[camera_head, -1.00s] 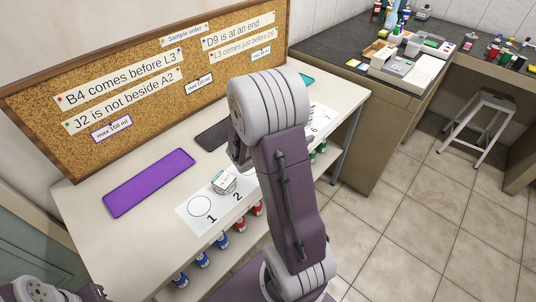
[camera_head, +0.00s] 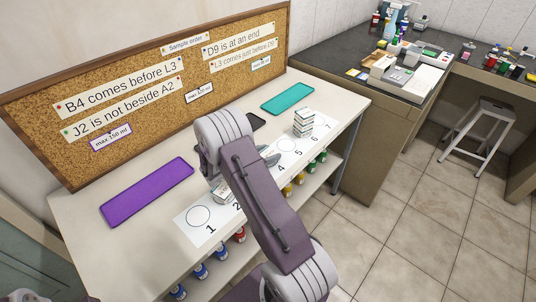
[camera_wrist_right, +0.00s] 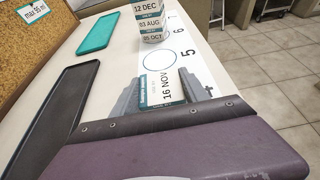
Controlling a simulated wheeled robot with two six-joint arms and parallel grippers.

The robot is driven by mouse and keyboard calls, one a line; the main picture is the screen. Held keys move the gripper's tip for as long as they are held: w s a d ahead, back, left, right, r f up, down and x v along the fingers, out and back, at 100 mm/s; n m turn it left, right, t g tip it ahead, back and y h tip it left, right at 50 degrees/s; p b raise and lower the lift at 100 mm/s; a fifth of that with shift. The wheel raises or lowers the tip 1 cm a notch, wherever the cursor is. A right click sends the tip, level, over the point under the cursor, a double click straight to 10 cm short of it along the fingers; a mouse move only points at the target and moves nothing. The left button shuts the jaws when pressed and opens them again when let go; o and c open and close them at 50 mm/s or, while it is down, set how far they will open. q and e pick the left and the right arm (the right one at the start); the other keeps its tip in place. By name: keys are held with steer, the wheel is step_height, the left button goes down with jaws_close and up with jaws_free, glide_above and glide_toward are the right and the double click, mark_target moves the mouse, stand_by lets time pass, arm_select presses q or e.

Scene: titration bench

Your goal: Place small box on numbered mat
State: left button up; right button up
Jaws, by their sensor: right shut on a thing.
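A small box (camera_wrist_right: 163,88) labelled "16 NOV" is between the grey fingers of my right gripper (camera_wrist_right: 162,98) in the right wrist view. The gripper is shut on it. In the head view my right forearm hides most of this gripper. The numbered mat (camera_head: 198,216) lies along the bench front, its middle partly covered by my arm. In the wrist view the held box is close to the mat's empty circle by the 5 (camera_wrist_right: 158,60); I cannot tell whether it touches the mat. Another small box (camera_head: 222,193) sits by the 2. My left gripper's jaws are out of view.
A stack of small white boxes (camera_head: 303,122) stands near the mat's far right part; it also shows in the wrist view (camera_wrist_right: 151,20). A purple tray (camera_head: 147,190), a dark tray (camera_wrist_right: 55,105) and a teal tray (camera_head: 287,97) lie behind the mat. Coloured bottles fill the shelf below.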

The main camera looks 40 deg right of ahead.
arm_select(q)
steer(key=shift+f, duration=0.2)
arm_select(e)
steer(key=shift+f, duration=0.2)
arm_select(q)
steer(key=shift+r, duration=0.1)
arm_select(e)
steer(key=o, duration=1.4)
steer(key=shift+c, duration=0.2)
steer(key=shift+r, duration=0.1)
